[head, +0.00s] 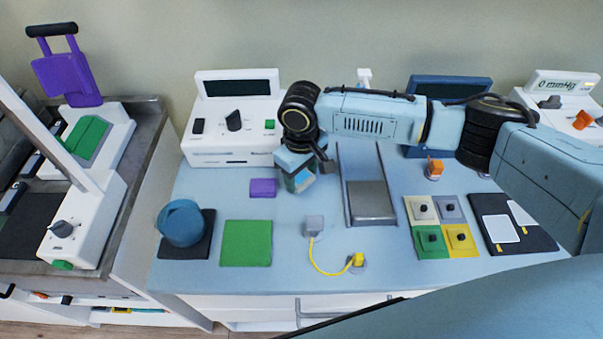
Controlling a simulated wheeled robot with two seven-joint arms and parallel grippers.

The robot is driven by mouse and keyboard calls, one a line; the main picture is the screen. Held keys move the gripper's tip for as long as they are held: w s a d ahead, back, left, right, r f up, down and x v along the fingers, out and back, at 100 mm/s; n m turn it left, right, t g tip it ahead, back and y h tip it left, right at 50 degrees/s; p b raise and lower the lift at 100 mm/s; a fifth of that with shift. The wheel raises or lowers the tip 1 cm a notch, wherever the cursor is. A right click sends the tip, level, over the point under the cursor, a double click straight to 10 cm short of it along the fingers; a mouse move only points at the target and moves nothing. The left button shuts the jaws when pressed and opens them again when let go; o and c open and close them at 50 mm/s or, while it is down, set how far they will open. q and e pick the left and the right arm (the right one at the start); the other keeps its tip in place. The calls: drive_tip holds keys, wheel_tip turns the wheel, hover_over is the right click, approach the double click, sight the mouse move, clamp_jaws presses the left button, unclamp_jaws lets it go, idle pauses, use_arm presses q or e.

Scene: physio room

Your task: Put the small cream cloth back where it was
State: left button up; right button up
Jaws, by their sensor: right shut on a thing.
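My right gripper (306,180) reaches in from the right and points down over the blue worktop, left of the grey metal slide. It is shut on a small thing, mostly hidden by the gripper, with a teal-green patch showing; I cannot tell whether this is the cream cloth. No loose cream cloth shows clearly elsewhere. My left gripper is not in view.
A white console (232,148) stands behind. The front middle is mostly clear.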

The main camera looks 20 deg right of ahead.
sight(301, 177)
drive_tip(key=o, duration=1)
wheel_tip(301, 177, up, 12)
drive_tip(key=p, duration=0.1)
drive_tip(key=shift+p, duration=0.3)
